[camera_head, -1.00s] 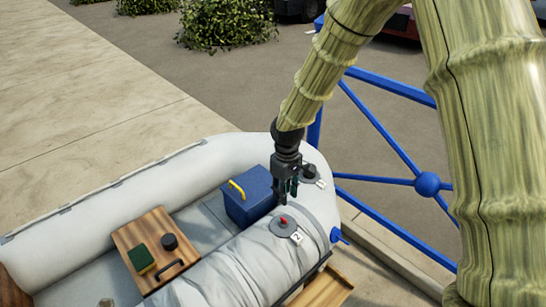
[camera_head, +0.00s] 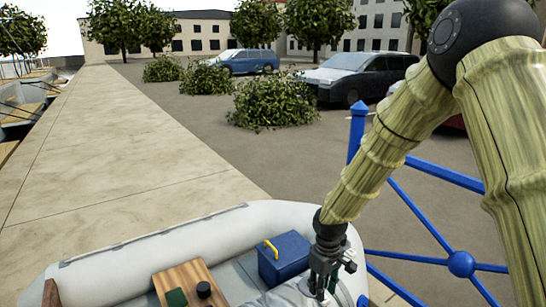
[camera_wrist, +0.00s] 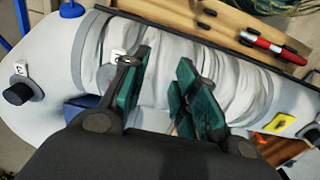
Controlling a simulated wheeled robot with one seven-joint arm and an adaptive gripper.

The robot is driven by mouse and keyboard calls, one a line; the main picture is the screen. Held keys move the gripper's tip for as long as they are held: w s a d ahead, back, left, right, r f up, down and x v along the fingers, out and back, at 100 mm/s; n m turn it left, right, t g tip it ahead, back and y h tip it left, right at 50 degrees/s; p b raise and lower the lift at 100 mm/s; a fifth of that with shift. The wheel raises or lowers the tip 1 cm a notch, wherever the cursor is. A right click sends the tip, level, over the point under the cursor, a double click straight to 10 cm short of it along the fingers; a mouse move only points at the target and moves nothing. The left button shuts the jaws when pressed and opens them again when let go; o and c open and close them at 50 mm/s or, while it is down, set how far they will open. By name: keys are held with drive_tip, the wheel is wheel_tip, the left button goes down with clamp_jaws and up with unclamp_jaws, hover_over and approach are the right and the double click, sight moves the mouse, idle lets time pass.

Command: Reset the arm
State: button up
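My gripper (camera_head: 323,284) hangs pointing down over the grey-white inflatable boat (camera_head: 110,267), just right of a blue box with a yellow handle (camera_head: 283,256). In the wrist view, the two green-padded fingers of my gripper (camera_wrist: 165,88) stand apart. Only wrinkled pale boat fabric (camera_wrist: 165,55) shows between them, so it is open and empty. The bamboo-textured arm above it is mine, bent at a black elbow joint. The fingertips are small in the head view, and their height above the fabric is hard to tell.
A blue railing (camera_head: 461,264) stands right of the boat. A wooden board (camera_head: 190,279) carries a green block and a black knob. A car (camera_head: 355,74) and bushes (camera_head: 273,103) stand far back.

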drive_tip(key=s+f+m, duration=0.1)
drive_tip(key=s+f, duration=0.4)
drive_tip(key=f, duration=0.1)
drive_tip(key=s+d+f+m+y, duration=0.1)
drive_tip(key=s+f, duration=0.4)
drive_tip(key=f, duration=0.1)
drive_tip(key=s+f+m, duration=0.1)
drive_tip(key=s+f, duration=0.4)
drive_tip(key=f, duration=0.2)
drive_tip(key=shift+s+d+y, duration=0.2)
drive_tip(key=shift+s+y, duration=0.1)
drive_tip(key=s+d+f+m, duration=0.2)
drive_tip(key=s+d+f, duration=0.1)
drive_tip(key=s, duration=0.8)
drive_tip(key=s+d+f+m+h, duration=0.1)
drive_tip(key=s+d+f, duration=0.3)
drive_tip(key=s, duration=0.7)
drive_tip(key=shift+f+m+h, duration=0.3)
drive_tip(key=shift+f+m, duration=0.3)
drive_tip(key=shift+f, duration=0.1)
